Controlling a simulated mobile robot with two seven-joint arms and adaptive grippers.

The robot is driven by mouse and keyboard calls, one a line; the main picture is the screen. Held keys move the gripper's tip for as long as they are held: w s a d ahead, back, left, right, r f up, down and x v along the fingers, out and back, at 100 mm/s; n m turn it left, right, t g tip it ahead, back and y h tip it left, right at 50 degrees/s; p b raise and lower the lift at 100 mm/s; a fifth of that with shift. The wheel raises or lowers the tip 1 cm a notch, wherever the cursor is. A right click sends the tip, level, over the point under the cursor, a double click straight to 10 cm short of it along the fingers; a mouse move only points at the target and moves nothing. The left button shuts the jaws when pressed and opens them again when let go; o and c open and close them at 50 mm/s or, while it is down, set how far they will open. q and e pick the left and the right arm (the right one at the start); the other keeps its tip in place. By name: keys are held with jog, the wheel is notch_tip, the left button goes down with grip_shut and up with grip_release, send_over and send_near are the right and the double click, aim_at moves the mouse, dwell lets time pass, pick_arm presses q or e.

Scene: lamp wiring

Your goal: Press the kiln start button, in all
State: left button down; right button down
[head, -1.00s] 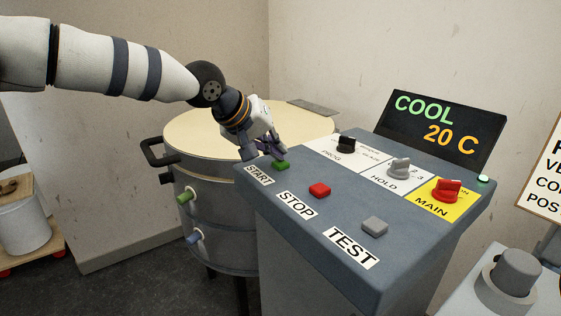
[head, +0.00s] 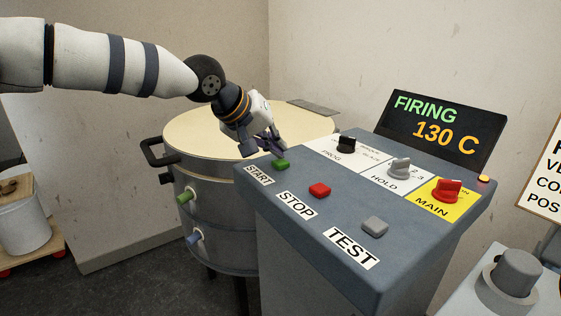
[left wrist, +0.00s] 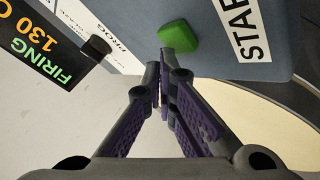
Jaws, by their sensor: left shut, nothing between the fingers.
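The green START button (head: 281,164) sits at the left end of the grey control panel (head: 255,195), behind the START label. It also shows in the left wrist view (left wrist: 177,36), just past the fingertips. My left gripper (head: 274,149) is shut and empty, slightly above and behind the button, apart from it. Its closed fingers (left wrist: 162,75) show in the left wrist view. The display (head: 437,127) reads FIRING 130 C. The round kiln (head: 190,135) stands behind and left of the panel. My right gripper is not in view.
The red STOP button (head: 319,190) and grey TEST button (head: 375,226) lie to the right on the panel. Behind them are the PROG knob (head: 347,143), HOLD knob (head: 399,168) and red MAIN knob (head: 446,191). A small lamp (head: 483,178) glows amber.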

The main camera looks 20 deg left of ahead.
aim_at(277, 160)
pick_arm(q)
jog(key=shift+r, duration=0.25)
jog(key=shift+r, duration=2.55)
